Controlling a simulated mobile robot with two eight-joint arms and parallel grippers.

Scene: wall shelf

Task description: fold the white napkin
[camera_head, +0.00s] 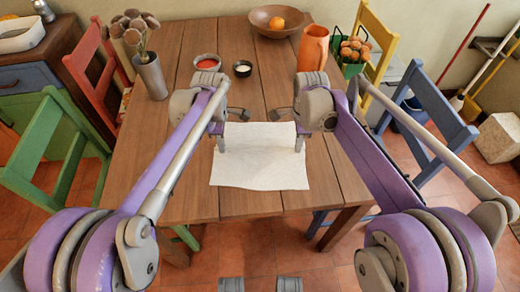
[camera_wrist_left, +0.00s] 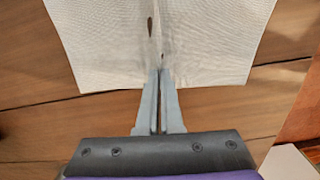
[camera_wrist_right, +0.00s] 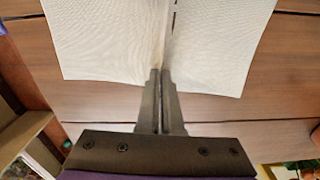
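The white napkin (camera_head: 260,170) lies spread on the wooden table in front of me, with a slightly wavy near edge. My left gripper (camera_head: 221,147) reaches down at its left side, and my right gripper (camera_head: 299,147) at its right side. In the left wrist view the fingers (camera_wrist_left: 160,75) are close together on the napkin (camera_wrist_left: 210,45), with a raised crease running from the tips. The right wrist view shows the fingers (camera_wrist_right: 161,75) likewise together on the napkin (camera_wrist_right: 215,45) at a crease.
The wooden table (camera_head: 190,190) is bare around the napkin. Coloured chairs surround the table.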

